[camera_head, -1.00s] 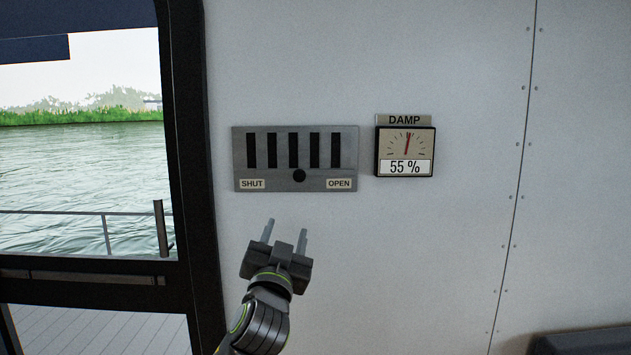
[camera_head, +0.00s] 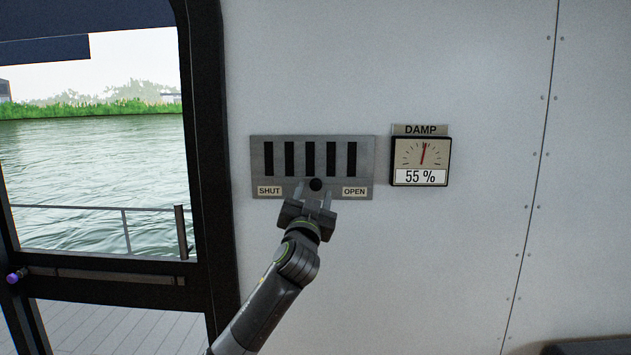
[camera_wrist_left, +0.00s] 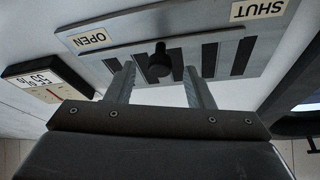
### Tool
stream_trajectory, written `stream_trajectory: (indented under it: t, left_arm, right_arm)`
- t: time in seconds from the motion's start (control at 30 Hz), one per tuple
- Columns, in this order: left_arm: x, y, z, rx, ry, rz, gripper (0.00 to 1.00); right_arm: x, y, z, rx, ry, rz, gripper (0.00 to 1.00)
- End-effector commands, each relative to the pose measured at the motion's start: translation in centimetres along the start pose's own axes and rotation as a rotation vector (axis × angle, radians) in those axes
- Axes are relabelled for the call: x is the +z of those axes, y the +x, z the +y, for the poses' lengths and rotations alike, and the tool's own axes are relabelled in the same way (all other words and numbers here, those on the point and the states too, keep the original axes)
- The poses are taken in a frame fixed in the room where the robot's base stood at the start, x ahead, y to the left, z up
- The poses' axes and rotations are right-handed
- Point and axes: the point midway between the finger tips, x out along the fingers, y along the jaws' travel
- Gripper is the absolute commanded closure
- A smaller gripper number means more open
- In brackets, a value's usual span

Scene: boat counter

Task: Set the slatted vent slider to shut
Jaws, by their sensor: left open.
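The slatted vent (camera_head: 262,143) is a grey metal plate on the white wall with several dark upright slots. Its SHUT label (camera_head: 269,191) is at the lower left and its OPEN label (camera_head: 354,191) at the lower right. The black slider knob (camera_head: 316,184) sits between them, near the middle. My left gripper (camera_head: 313,192) is open just below the knob, a finger to each side of it in the picture. In the left wrist view the knob (camera_wrist_left: 160,62) stands out from the plate between the open fingers (camera_wrist_left: 162,88), with gaps on both sides. The right gripper does not show.
A damp gauge (camera_head: 421,162) reading 55 % hangs right of the vent. A dark door frame (camera_head: 205,150) with a window onto water stands to the left. The wall around and right of the gauge is bare.

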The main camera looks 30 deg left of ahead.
Motion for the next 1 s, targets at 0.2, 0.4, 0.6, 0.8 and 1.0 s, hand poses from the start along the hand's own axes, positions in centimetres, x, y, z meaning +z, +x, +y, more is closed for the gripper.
stream_trajectory:
  t: [0.2,0.4,0.6,0.8,1.0]
  left_arm:
    - [-0.1,2.7,-0.1,-0.001,0.000,-0.001,0.52]
    - [-0.1,3.6,0.0,0.000,-0.001,0.000,0.52]
    - [0.0,3.7,0.0,0.000,-0.001,0.000,0.52]
    - [0.0,3.7,0.0,0.000,-0.001,0.000,0.65]
    - [0.0,3.7,0.0,0.000,0.000,0.000,0.91]
  right_arm:
    - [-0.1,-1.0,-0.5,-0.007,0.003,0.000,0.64]
    - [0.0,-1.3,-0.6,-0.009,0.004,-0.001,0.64]
    - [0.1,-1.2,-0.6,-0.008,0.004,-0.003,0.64]
    - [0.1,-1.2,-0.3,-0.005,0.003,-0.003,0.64]
    - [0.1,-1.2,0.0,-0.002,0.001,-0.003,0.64]
